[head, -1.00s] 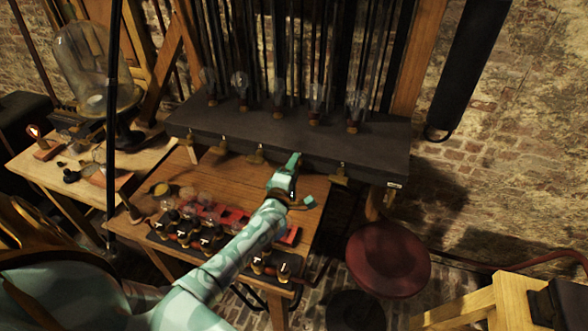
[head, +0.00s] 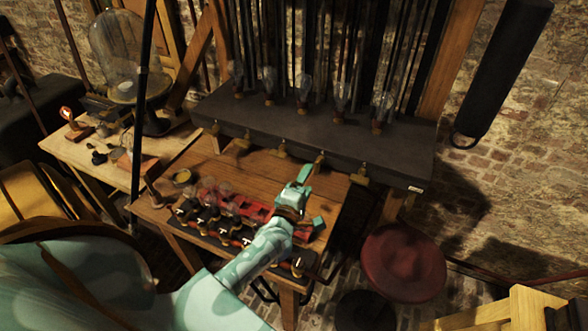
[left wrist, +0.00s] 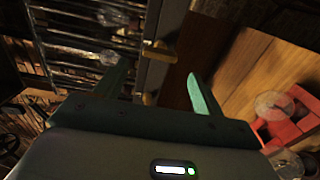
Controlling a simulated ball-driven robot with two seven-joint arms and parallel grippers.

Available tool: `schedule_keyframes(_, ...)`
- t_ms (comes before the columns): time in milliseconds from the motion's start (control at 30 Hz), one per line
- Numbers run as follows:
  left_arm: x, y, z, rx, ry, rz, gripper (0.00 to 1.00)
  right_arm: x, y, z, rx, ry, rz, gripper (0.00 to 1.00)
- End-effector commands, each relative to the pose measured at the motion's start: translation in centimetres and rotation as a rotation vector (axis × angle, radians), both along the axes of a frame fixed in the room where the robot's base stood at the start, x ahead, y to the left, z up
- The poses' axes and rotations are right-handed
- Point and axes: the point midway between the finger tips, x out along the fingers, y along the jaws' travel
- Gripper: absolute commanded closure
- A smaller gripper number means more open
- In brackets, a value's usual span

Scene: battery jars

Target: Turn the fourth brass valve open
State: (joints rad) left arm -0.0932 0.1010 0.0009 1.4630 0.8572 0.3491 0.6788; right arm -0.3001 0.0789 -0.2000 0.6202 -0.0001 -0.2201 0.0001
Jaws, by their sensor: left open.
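A row of brass valves sits along the front edge of a dark shelf in the head view. The fourth brass valve from the left (head: 319,160) shows just above and to the right of my left gripper (head: 311,195). The third valve (head: 282,148) and the fifth valve (head: 361,175) are on either side. My left gripper is open and empty, with its green fingers spread and apart from the valve. In the left wrist view a brass valve (left wrist: 155,48) lies beyond the open fingers (left wrist: 160,85); I cannot tell which one. My right gripper is out of view.
The dark shelf (head: 300,135) carries several glass jars. Below it, a wooden table (head: 245,170) holds a red rack (head: 250,210) and dark fittings. A red stool (head: 403,262) stands to the right. A side table (head: 75,155) with a glass dome is at left.

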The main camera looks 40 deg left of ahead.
Motion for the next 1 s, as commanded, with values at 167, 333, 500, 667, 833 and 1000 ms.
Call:
schedule_keyframes(167, -4.8, -1.1, -0.2, -0.002, 0.003, 0.0, 0.31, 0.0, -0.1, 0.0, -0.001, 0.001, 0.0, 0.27)
schedule_keyframes(333, -7.7, -1.9, -0.2, -0.001, 0.002, 0.0, 0.31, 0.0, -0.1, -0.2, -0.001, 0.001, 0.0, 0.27)
schedule_keyframes(500, -8.8, -2.2, -0.1, -0.001, 0.001, -0.001, 0.31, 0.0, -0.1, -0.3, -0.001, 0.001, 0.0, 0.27)
schedule_keyframes(667, -8.9, -2.2, 0.0, -0.001, 0.0, 0.0, 0.31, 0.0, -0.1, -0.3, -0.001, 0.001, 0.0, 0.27)
schedule_keyframes(833, -8.9, -2.2, 0.0, -0.001, 0.0, 0.0, 0.31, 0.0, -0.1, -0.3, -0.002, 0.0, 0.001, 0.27)
schedule_keyframes(1000, -8.9, -2.2, 0.0, -0.001, 0.001, 0.0, 0.31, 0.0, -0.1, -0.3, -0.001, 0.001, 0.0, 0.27)
